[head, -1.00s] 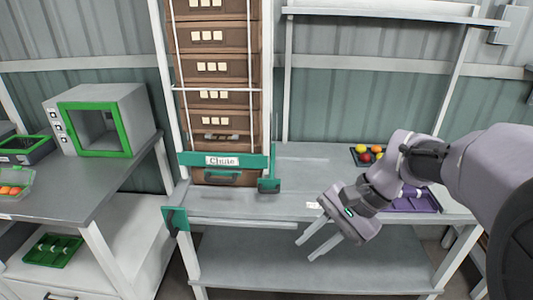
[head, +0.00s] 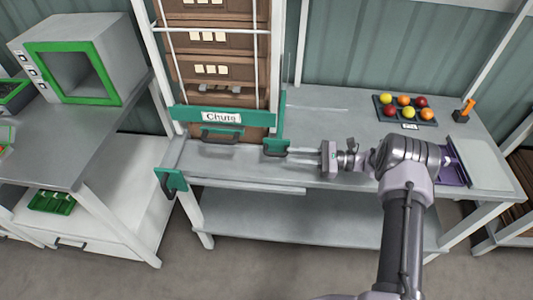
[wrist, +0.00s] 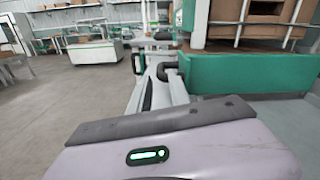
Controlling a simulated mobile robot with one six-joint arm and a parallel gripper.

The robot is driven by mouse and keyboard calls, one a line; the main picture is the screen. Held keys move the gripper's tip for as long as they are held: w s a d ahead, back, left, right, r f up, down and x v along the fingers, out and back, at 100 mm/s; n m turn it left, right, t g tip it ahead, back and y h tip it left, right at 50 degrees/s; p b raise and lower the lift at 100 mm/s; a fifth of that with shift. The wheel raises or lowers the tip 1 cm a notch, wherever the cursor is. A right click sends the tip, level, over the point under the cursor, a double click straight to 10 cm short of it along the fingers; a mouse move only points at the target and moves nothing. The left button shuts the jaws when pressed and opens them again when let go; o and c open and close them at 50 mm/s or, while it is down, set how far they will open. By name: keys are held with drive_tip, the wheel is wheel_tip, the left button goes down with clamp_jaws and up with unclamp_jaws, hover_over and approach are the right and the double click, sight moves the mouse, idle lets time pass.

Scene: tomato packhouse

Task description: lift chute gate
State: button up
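The chute is a tall rack of brown crates with a green crossboard labelled "Chute" (head: 222,116). A brown panel with a dark handle (head: 221,135) shows below the board. At its lower right is a green plate with a dark handle (head: 276,148). My gripper (head: 293,155) points left at this plate from the right, its fingertips close to it. In the wrist view, the two fingers are apart and a dark handle (wrist: 169,70) shows near their tips. I cannot tell whether they touch it.
Another green plate (head: 171,181) hangs at the bench's front left. A tray of red, yellow and orange tomatoes (head: 389,112) and a purple tray (head: 455,168) are to the right. A green-framed box (head: 75,70) stands on the left table.

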sight(267, 153)
drive_tip(key=a+b, duration=0.1)
drive_tip(key=a, duration=0.8)
drive_tip(key=shift+w+a, duration=0.1)
drive_tip(key=shift+w, duration=0.1)
clamp_jaws()
idle(1.0)
